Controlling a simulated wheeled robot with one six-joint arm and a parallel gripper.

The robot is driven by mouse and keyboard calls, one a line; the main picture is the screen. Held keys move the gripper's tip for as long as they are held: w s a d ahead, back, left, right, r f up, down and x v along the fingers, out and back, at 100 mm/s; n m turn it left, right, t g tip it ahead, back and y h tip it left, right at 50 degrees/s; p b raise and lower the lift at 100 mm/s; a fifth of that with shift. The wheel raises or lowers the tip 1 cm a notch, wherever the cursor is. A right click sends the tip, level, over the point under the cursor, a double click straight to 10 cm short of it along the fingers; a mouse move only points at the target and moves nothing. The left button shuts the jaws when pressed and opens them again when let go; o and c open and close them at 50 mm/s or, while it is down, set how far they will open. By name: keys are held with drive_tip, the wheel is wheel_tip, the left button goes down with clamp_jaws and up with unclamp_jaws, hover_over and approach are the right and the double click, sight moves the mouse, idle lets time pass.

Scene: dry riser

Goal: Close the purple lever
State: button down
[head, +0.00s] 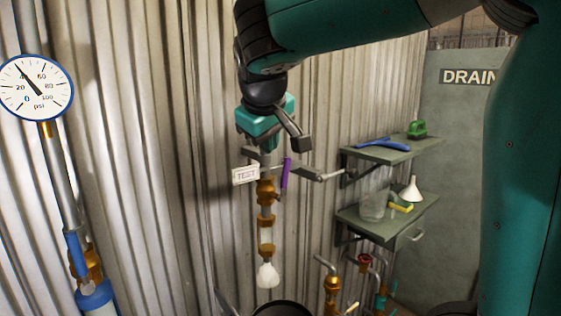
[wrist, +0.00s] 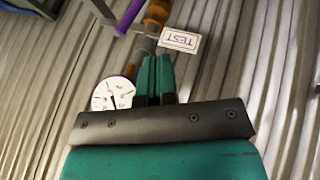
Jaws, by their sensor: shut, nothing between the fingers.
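The purple lever (head: 286,172) stands nearly upright in the head view, beside the brass fittings (head: 266,192) of a vertical pipe and roughly in line with it. It also shows at the top of the wrist view (wrist: 131,14), partly cut off by the frame edge. A white TEST tag (head: 245,174) hangs left of the pipe; it also shows in the wrist view (wrist: 179,40). My gripper (head: 268,146) is just above the lever and tag, pointing down. Its teal fingers (wrist: 155,63) are together and empty. I see no contact with the lever; the exact gap is unclear.
A pressure gauge (head: 36,88) is at left. Shelves at right hold a blue tool (head: 382,144), a green item (head: 417,129), a clear beaker (head: 373,205) and a white funnel (head: 411,189). More valves (head: 332,285) stand below. Corrugated wall lies close behind the pipe.

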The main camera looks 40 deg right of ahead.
sight(286, 172)
drive_tip(key=w+d+f+p, duration=0.4)
drive_tip(key=w+d+f, duration=0.1)
drive_tip(key=d+f, duration=0.2)
drive_tip(key=shift+f, duration=0.65)
